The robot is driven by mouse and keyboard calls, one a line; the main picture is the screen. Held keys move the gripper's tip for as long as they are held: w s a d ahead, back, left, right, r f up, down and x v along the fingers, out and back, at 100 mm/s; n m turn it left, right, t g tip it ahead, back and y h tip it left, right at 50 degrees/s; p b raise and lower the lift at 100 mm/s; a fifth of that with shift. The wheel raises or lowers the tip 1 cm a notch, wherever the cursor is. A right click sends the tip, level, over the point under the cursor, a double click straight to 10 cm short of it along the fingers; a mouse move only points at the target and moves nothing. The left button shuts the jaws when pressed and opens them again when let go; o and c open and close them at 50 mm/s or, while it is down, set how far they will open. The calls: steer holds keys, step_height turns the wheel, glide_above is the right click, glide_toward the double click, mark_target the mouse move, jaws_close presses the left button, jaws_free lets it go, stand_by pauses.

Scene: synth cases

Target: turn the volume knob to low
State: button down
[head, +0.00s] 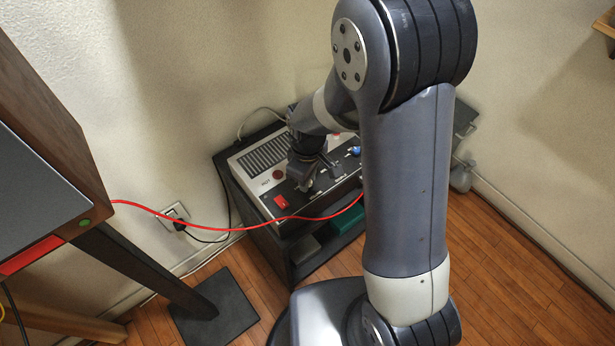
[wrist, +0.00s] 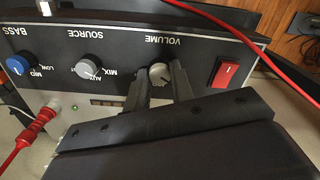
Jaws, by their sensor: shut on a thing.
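In the wrist view, the grey volume knob (wrist: 160,73) sits on a black panel (wrist: 125,50) below the word VOLUME, whose lettering is upside down here. My gripper (wrist: 161,78) has one finger on each side of the knob and is shut on it. The knob's scale marks and pointer are too small or covered to read. In the head view, my gripper (head: 311,177) is down at the front of the audio unit (head: 262,158), and it hides the volume knob.
A red rocker switch (wrist: 227,73) is close beside the fingers. A grey SOURCE knob (wrist: 89,66) and a blue BASS knob (wrist: 18,65) are on the other side. A red cable (head: 215,226) hangs across the unit's front. A black stand (head: 240,192) holds the unit.

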stand_by(0.4)
steer(key=c, duration=1.2)
jaws_free()
step_height(320, 180, up, 11)
steer(key=p, duration=0.1)
steer(key=shift+f, duration=0.2)
step_height(320, 180, down, 11)
steer(key=shift+r+b, duration=0.1)
steer(key=shift+b, duration=0.45)
steer(key=shift+r, duration=0.1)
